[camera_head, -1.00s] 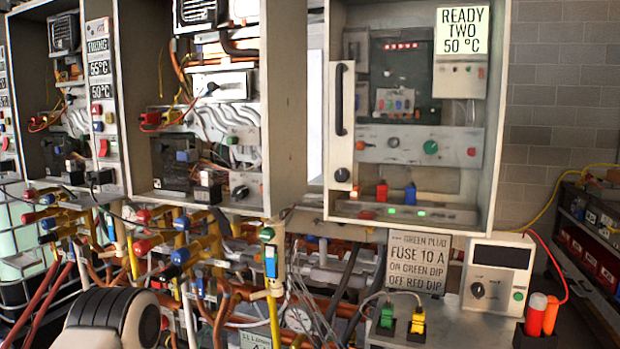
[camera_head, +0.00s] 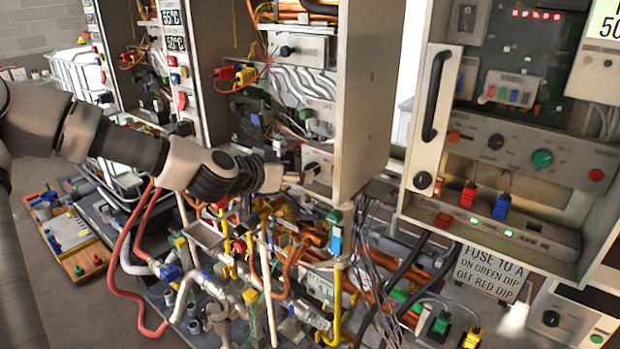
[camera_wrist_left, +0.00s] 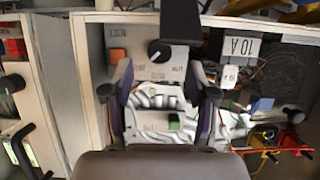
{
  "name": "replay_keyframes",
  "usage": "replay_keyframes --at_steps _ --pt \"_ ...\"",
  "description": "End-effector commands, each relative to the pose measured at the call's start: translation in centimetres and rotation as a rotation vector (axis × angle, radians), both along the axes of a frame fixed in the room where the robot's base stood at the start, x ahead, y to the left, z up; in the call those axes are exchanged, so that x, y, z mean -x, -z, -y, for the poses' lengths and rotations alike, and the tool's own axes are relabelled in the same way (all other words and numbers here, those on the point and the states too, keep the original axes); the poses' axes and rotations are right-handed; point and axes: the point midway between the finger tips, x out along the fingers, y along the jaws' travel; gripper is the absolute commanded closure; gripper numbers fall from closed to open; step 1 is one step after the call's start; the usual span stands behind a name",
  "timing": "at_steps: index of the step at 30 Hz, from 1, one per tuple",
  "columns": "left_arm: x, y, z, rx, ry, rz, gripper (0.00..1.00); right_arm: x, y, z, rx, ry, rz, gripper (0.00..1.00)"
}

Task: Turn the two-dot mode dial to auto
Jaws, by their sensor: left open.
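A black dial (camera_head: 312,168) sits on a pale panel low in the middle cabinet (camera_head: 366,100). In the left wrist view a black dial (camera_wrist_left: 158,50) shows on a white panel, with small labels around it that I cannot read; I see no clear two-dot mark. My left gripper (camera_head: 290,176) reaches in from the left, close in front of that panel. In the left wrist view the open left gripper (camera_wrist_left: 161,76) has its fingers apart on either side below the dial, with nothing between them. Whether a finger touches the panel I cannot tell. My right gripper is not in view.
An orange button (camera_wrist_left: 118,55) is beside the dial. The right cabinet (camera_head: 412,130) has other knobs. Pipes and valves (camera_head: 285,255) crowd the space below.

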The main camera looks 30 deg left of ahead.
Motion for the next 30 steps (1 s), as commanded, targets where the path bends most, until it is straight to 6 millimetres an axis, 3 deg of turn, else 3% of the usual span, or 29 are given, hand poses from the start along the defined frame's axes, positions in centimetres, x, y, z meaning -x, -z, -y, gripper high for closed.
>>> replay_keyframes --at_steps 1,9,18,20,23,24,30 --pt "-0.8 0.8 0.0 -0.01 0.0 -0.003 0.42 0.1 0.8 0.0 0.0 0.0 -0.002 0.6" --pt "-4.4 2.0 0.3 -0.005 0.0 -0.003 0.42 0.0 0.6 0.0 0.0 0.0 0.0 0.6" --pt "-4.9 2.1 0.4 0.001 0.0 -0.001 0.42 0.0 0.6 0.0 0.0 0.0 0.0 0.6" --pt "-4.9 2.1 0.4 0.001 0.0 -0.001 0.6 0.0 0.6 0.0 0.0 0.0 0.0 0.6" --pt "-4.9 2.1 0.4 0.001 0.0 -0.001 0.95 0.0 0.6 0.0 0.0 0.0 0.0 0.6" --pt "-4.9 2.1 0.4 0.001 0.0 -0.001 1.0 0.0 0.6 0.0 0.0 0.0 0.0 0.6" --pt "-4.9 2.2 0.4 0.003 0.0 -0.001 1.0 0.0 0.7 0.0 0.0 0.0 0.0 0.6"
